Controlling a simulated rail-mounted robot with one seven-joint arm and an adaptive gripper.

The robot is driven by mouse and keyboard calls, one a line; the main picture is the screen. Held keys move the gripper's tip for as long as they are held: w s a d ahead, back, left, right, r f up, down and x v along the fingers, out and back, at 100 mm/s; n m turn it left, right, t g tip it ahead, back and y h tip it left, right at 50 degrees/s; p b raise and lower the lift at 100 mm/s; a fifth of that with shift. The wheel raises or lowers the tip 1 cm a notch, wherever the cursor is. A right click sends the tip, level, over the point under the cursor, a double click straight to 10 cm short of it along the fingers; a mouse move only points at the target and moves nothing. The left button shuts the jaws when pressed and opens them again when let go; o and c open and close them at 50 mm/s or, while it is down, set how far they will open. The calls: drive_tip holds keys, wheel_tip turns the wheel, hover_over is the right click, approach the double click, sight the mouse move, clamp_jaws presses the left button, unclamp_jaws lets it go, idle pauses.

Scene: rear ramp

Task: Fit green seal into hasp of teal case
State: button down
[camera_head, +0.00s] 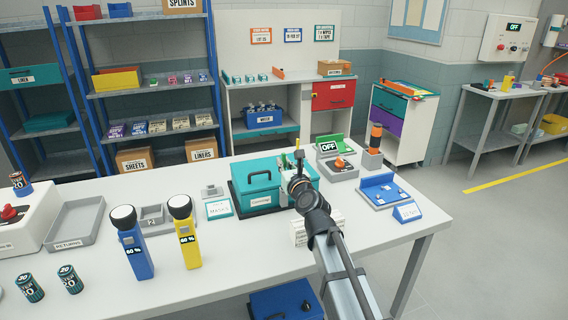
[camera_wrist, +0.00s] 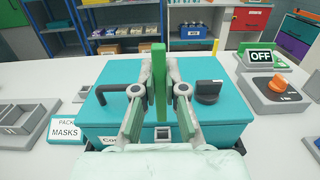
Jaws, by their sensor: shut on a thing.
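The teal case (camera_head: 260,188) stands on the white table; its top and front fill the middle of the wrist view (camera_wrist: 235,112). A black handle (camera_wrist: 117,92) is on its lid at left and a black knob (camera_wrist: 208,91) at right. The green seal (camera_wrist: 159,85) is upright between the fingers of my gripper (camera_wrist: 159,72), which is shut on it. The seal's lower end is near a small grey square fitting (camera_wrist: 162,133), seemingly the hasp, at the case's front. I cannot tell whether they touch. In the head view my wrist covers the case's right part.
A masks card (camera_wrist: 66,130) and small grey bins (camera_wrist: 25,118) stand left of the case. A grey switch box with an orange knob (camera_wrist: 277,87) and an OFF display (camera_wrist: 260,58) stand right. Two flashlights (camera_head: 186,235) (camera_head: 132,245) stand at the table's front left.

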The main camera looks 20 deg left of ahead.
drive_tip(key=shift+f+b, duration=1.05)
drive_tip(key=shift+f, duration=0.6)
drive_tip(key=shift+f+b, duration=1.45)
drive_tip(key=shift+f, duration=0.75)
idle(1.2)
drive_tip(key=shift+r, duration=0.2)
drive_tip(key=shift+r+p, duration=1.7)
drive_tip(key=shift+p, duration=0.4)
idle(0.6)
